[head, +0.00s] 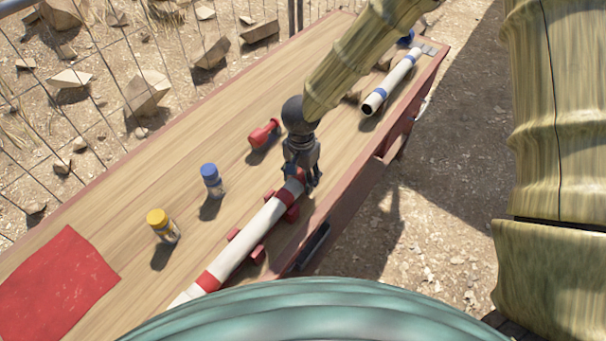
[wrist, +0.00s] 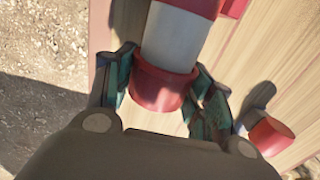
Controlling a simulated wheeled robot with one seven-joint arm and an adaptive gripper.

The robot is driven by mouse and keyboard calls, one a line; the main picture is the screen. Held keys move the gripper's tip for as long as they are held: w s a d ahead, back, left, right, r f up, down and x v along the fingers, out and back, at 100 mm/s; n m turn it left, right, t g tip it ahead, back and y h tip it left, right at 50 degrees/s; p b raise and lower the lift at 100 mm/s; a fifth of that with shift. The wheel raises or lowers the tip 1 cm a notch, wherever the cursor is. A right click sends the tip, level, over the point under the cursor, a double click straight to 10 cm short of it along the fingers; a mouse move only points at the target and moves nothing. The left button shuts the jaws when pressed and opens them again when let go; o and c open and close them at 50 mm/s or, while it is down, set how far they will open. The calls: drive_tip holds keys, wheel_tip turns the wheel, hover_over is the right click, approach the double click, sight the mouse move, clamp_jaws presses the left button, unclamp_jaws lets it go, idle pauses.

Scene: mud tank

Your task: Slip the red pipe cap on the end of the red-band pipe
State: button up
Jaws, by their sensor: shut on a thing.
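The red-band pipe (head: 245,240) is white with red bands and lies along the table's near edge on red supports. Its end also shows in the wrist view (wrist: 174,40). My gripper (head: 302,180) is at the pipe's far end, fingers pointing down. In the wrist view my gripper (wrist: 163,92) is shut on the red pipe cap (wrist: 162,88), with a finger on each side. The cap is at the pipe's end, in line with it, and appears to meet or surround the white tube. How deep the pipe sits inside is hidden.
A red piece (head: 264,133) lies on the table beyond my gripper. A blue-band pipe (head: 392,82) lies at the far right. The table's back middle is clear.

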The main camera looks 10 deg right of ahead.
drive_tip(key=o, duration=0.9)
drive_tip(key=shift+r, duration=0.1)
wheel_tip(320, 180, up, 12)
drive_tip(key=shift+f, duration=0.1)
drive_tip(key=shift+s+f, duration=0.1)
